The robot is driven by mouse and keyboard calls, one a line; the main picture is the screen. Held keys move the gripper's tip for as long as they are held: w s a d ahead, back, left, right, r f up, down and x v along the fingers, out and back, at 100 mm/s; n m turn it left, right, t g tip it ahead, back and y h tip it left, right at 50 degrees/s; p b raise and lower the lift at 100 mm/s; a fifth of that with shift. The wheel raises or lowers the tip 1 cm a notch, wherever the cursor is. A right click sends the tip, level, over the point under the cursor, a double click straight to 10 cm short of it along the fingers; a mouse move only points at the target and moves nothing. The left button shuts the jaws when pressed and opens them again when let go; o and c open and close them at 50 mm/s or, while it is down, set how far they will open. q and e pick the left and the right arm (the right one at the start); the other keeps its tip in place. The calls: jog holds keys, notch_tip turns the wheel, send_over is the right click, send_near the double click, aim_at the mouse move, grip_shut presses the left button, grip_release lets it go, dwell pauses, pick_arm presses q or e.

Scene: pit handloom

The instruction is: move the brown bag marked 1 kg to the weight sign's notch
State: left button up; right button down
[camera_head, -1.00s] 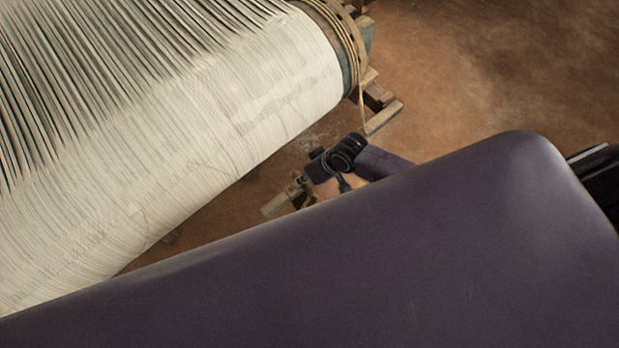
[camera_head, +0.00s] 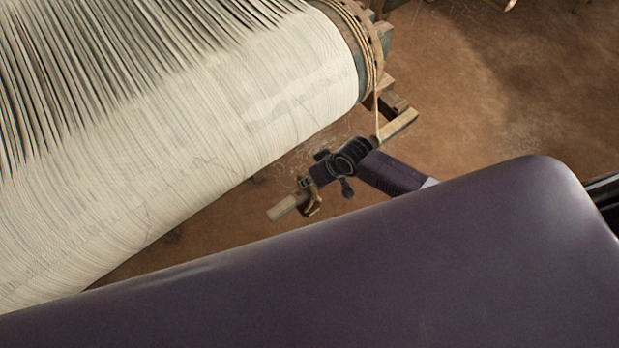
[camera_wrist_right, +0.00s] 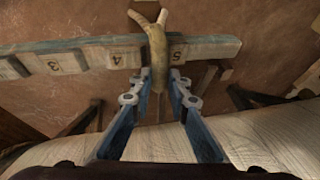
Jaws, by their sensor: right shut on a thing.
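In the right wrist view a brown bag (camera_wrist_right: 158,58) with a forked, tied top hangs against a pale wooden bar (camera_wrist_right: 95,57) with notches and the numbers 3, 4 and 5. The bag covers the bar between 4 and 5; I cannot tell whether it sits in a notch. No 1 kg mark is legible and no weight sign can be made out. My right gripper (camera_wrist_right: 160,90) is shut on the bag, with a blue finger on each side. In the head view the right gripper (camera_head: 312,200) is by the near end of the bar (camera_head: 399,123). My left gripper is not in view.
The loom's beam (camera_head: 260,105), wound with cream threads, fills the upper left of the head view. A rope (camera_head: 377,100) hangs from its end toward the bar. Brown earth floor (camera_head: 500,100) is open at the upper right.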

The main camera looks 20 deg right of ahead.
jog(key=shift+f, duration=0.1)
dwell(0.7)
jog(key=c, duration=1.8)
grip_release()
jog(key=shift+o, duration=0.2)
jog(key=shift+s+f, duration=0.15)
jog(key=shift+f, duration=0.05)
jog(key=v, duration=1.2)
jog(key=s+d+f+m+h+b, duration=0.1)
jog(key=s+d+f, duration=0.15)
jog(key=f, duration=0.55)
jog(key=s+d+f+m+h, duration=0.15)
jog(key=d+f, duration=0.25)
jog(key=f, duration=0.4)
jog(key=s+d+f+h+b, duration=0.1)
jog(key=s+d+f, duration=0.2)
jog(key=f, duration=0.5)
jog(key=s+a+f+g, duration=0.1)
jog(key=s+f, duration=0.3)
jog(key=s, duration=0.4)
jog(key=s+a+f+n, duration=0.1)
jog(key=s+f, duration=0.4)
jog(key=s, duration=0.4)
jog(key=s+a+f+g, duration=0.1)
jog(key=s+f, duration=0.3)
jog(key=s, duration=0.5)
jog(key=shift+s+f+g, duration=0.2)
jog(key=shift+f+g, duration=0.1)
jog(key=shift+f, duration=0.1)
